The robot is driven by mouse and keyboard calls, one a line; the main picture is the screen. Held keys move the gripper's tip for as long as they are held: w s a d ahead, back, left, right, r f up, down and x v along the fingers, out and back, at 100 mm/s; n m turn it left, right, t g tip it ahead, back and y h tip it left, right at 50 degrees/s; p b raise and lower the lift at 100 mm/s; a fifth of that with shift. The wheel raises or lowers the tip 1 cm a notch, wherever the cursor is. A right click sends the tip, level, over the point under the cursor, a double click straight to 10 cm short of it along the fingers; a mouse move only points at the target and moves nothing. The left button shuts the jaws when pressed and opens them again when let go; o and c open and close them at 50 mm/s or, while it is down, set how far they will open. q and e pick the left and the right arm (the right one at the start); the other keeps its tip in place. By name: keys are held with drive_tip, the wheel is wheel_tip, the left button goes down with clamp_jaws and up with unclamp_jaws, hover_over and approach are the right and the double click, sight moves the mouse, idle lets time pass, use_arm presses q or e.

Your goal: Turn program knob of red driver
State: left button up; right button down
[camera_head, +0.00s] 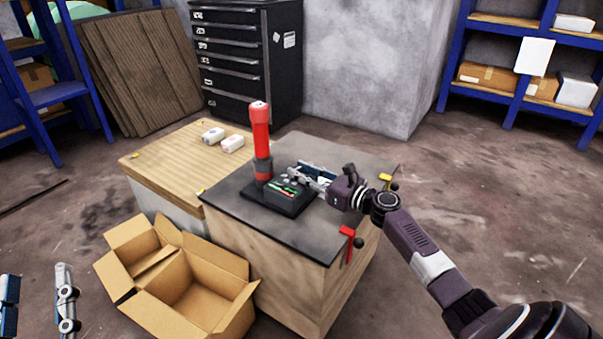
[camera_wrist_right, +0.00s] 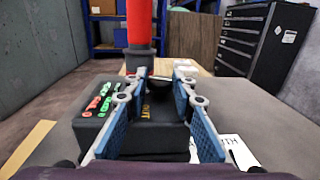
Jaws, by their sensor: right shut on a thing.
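The red driver (camera_head: 261,130) is a tall red cylinder standing upright on a black control box (camera_head: 268,200) on the dark-topped bench. My right gripper (camera_head: 298,174) is at the box's right side. In the wrist view its blue-padded fingers (camera_wrist_right: 158,82) reach over the box and are shut on a dark part, seemingly the program knob (camera_wrist_right: 153,88), largely hidden between them. My left gripper (camera_head: 37,275) is at the lower left, fingers apart and empty, away from the bench.
An open cardboard box (camera_head: 190,290) stands on the floor before the bench. Two small white items (camera_head: 222,139) lie on the adjoining wooden top (camera_head: 165,155). Red (camera_head: 348,231) and yellow (camera_head: 387,178) clamps sit on the bench's right edge. A black drawer cabinet (camera_head: 245,60) stands behind.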

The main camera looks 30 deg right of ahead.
drive_tip(key=shift+a+f, duration=0.1)
drive_tip(key=c, duration=1.7)
unclamp_jaws()
drive_tip(key=v, duration=1.2)
